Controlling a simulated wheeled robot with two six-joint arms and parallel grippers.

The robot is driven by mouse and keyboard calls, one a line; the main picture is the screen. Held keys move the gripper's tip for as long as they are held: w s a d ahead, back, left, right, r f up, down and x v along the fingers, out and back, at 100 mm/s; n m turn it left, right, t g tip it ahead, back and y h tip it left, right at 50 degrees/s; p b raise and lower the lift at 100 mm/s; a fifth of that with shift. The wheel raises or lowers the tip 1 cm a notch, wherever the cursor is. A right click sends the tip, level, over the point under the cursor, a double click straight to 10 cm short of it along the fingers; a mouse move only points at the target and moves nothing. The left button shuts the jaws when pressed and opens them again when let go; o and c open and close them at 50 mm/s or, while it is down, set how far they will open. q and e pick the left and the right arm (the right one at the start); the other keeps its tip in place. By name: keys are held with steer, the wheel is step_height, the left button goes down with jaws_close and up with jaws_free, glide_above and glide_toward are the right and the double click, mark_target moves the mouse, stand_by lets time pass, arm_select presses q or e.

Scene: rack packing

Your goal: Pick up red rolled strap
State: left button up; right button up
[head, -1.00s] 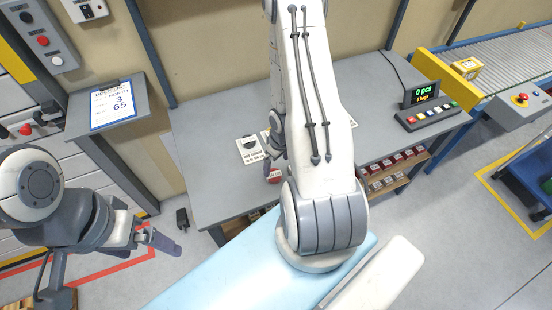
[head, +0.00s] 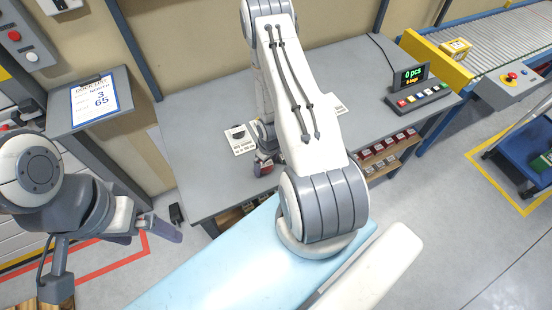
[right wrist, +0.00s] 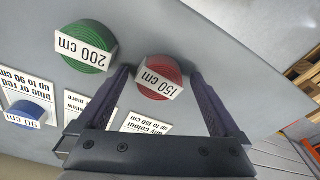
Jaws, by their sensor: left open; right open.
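The red rolled strap (right wrist: 165,71) lies on the grey table with a white "150 cm" label. In the right wrist view it sits between the fingertips of my right gripper (right wrist: 160,80), which is open. Whether the fingers touch it, I cannot tell. In the head view the strap (head: 263,169) shows as a small red patch near the table's front edge, partly hidden by my right gripper (head: 265,158). My left gripper (head: 160,228) is open and empty, off to the left of the table.
A green rolled strap (right wrist: 84,48) labelled "200 cm" lies close beside the left finger. A blue rolled strap (right wrist: 27,114) labelled "90 cm" lies on a printed card farther left. A display (head: 412,77) and button panel (head: 422,97) stand at the table's right end.

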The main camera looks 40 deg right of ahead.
steer(key=c, duration=1.4)
steer(key=shift+r, duration=0.1)
